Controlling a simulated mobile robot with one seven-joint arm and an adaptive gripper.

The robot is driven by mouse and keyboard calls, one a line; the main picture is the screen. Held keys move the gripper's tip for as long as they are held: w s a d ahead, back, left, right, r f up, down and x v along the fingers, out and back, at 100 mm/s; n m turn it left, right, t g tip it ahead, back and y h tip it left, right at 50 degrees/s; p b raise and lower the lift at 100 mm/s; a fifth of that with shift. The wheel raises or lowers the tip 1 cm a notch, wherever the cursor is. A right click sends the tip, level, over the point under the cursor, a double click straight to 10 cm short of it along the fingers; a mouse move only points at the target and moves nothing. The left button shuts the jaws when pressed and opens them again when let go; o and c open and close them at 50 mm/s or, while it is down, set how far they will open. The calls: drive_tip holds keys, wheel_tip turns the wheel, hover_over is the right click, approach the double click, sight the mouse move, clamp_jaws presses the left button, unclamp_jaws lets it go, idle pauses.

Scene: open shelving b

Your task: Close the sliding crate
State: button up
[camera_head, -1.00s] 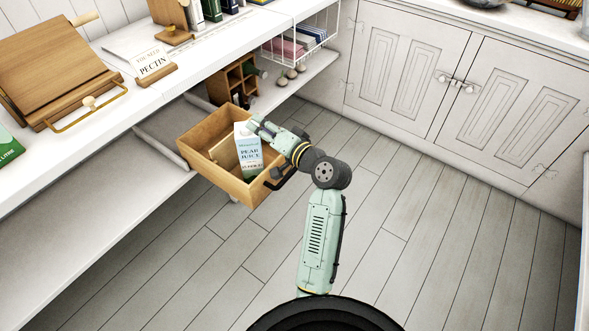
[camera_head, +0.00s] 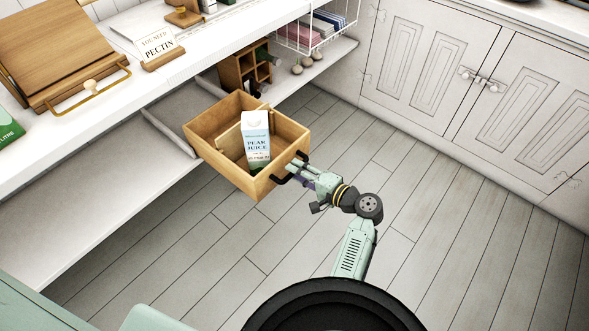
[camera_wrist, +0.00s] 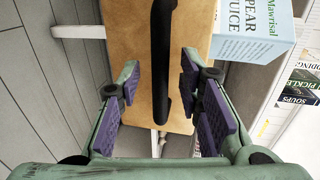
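The wooden sliding crate (camera_head: 222,168) is pulled out from the lower shelf, and a pear juice carton (camera_head: 257,140) stands in it, slightly tilted. The crate's front wall (camera_wrist: 132,50) and its black handle (camera_wrist: 160,65) show in the wrist view, with the carton (camera_wrist: 252,30) beyond at the upper right. My gripper (camera_head: 302,176) is at the front of the crate, by the handle. In the wrist view my gripper (camera_wrist: 160,92) is open, its purple finger pads on either side of the handle and apart from it.
The lower shelf (camera_head: 95,205) has bare room left of the crate, with a white rail (camera_head: 168,133) beside it. A wooden cubby (camera_head: 240,68) stands behind. The counter above holds a wooden stand (camera_head: 60,50) and a pectin sign (camera_head: 160,45). The floor (camera_head: 420,190) is clear.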

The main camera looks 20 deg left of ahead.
drive_tip(key=shift+x, duration=0.8)
drive_tip(key=shift+c, duration=0.4)
clamp_jaws()
